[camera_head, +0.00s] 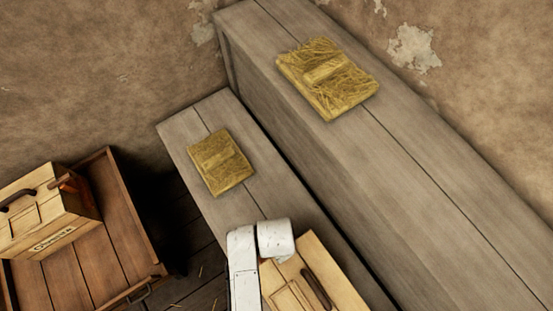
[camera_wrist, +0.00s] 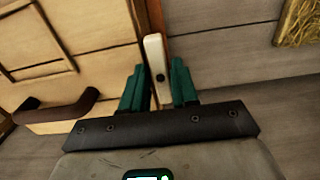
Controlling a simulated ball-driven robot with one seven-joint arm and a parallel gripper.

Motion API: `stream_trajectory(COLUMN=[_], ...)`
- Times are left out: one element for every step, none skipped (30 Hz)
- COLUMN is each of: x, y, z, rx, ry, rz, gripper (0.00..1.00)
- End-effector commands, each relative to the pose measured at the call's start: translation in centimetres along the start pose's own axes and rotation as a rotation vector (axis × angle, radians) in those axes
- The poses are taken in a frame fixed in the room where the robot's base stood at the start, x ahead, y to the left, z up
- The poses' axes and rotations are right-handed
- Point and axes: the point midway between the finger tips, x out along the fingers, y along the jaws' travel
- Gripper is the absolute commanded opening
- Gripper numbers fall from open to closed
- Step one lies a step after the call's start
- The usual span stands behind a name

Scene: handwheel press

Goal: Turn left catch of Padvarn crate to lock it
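A pale wooden crate (camera_head: 318,268) with a dark brown handle stands on the lower grey bench, partly hidden by my white arm; no name on it is readable. In the wrist view the crate (camera_wrist: 100,42) fills the upper left, with its handle (camera_wrist: 55,110) at left. A cream catch (camera_wrist: 153,58) with a dark pivot stands nearly upright in that picture, beside a reddish-brown strip at the crate's edge. My gripper (camera_wrist: 158,85) has its green fingers apart, one on each side of the catch's lower part. I cannot tell whether they touch it.
A straw-covered slab (camera_head: 221,162) lies on the lower bench (camera_head: 200,122), and a larger one (camera_head: 328,78) lies on the higher bench (camera_head: 440,170). At left, another pale crate (camera_head: 42,215) with a handle sits in a brown wooden tray (camera_head: 122,215). The lower bench between slab and crate is clear.

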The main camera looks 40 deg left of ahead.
Motion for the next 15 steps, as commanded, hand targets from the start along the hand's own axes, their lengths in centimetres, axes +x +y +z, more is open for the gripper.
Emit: stream_trajectory(x=[-0.01, -0.01, -0.01, -0.01, -0.01, -0.01, -0.01, -0.01, -0.02, -0.02, -0.02, -0.02, -0.02, -0.02, -0.03], y=[0.0, 0.0, 0.0, -0.01, -0.01, -0.01, -0.01, -0.02, -0.02, -0.02, -0.02, -0.03, -0.03, -0.03, -0.03], z=[0.01, 0.01, 0.01, 0.02, 0.02, 0.02, 0.02, 0.02, 0.02, 0.02, 0.03, 0.03, 0.03, 0.03, 0.03], rx=[0.0, 0.0, 0.0, 0.0, 0.0, 0.0, 0.0, 0.0, 0.0, 0.0, 0.0, 0.0, -0.001, -0.001, -0.003], ry=[0.0, 0.0, 0.0, 0.0, 0.0, 0.0, 0.0, 0.0, 0.0, 0.0, 0.0, 0.0, 0.0, 0.0, 0.0], rz=[0.0, 0.0, 0.0, 0.0, 0.0, 0.0, 0.0, 0.0, -0.001, -0.001, -0.001, -0.001, -0.001, -0.001, -0.001], gripper=[0.24, 0.21, 0.17, 0.14, 0.11, 0.07, 0.04, 0.02, 0.0, 0.0, 0.0, 0.0, 0.0, 0.0, 0.0])
